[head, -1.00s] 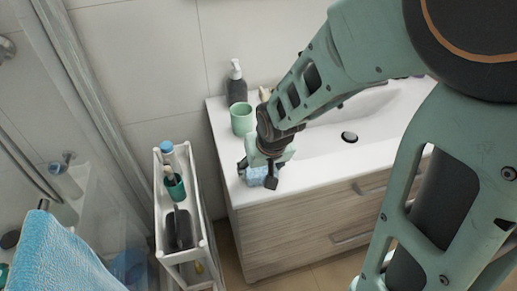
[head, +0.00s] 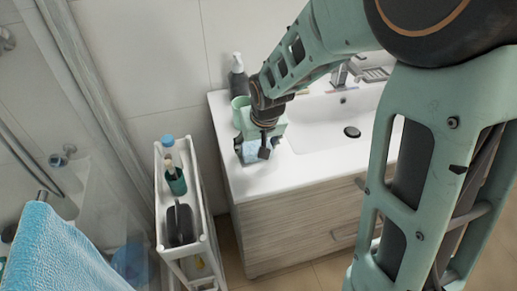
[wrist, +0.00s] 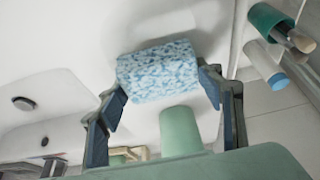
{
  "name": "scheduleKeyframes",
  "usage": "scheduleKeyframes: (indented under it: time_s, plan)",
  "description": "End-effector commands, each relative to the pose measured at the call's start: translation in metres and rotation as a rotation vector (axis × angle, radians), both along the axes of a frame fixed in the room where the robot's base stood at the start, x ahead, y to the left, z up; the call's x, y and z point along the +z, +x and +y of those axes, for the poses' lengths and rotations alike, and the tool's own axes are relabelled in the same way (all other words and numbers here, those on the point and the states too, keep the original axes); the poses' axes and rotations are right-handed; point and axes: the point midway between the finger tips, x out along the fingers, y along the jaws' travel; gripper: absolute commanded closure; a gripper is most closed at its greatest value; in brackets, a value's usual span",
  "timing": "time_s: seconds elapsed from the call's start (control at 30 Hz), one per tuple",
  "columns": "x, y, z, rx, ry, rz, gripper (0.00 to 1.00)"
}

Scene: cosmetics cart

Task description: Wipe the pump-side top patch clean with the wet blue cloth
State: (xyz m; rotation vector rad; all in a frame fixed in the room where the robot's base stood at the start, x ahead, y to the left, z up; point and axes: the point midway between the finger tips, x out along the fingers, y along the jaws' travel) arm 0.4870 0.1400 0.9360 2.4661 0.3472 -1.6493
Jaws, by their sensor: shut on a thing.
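My gripper (head: 256,147) is shut on the blue-and-white mottled cloth (wrist: 158,70), which is bunched between its two fingertips. The cloth is also partly visible in the head view (head: 250,152), low against the left part of the white washstand top (head: 270,180). Whether it presses on the surface is hard to tell. A dark pump bottle (head: 237,77) stands behind, near the wall. A pale green cup (head: 239,104) is just behind my gripper, partly hidden by it; it shows close to the cloth in the wrist view (wrist: 180,130). No distinct dirty patch is visible; my gripper covers part of the top.
A narrow white cart (head: 205,221) with a blue-capped bottle (head: 169,147) and a green cup (head: 176,183) stands left of the washstand, across a gap. The basin (head: 325,120) and tap (head: 339,77) lie right. A blue towel (head: 55,255) hangs front left.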

Motion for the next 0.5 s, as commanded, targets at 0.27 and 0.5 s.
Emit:
scheduleKeyframes:
  time_s: [0.27,0.5]
  plan:
    - [0.001,0.022,0.007,0.001,0.000,-0.001,0.58]
    - [0.001,0.018,0.005,0.001,0.000,-0.001,0.58]
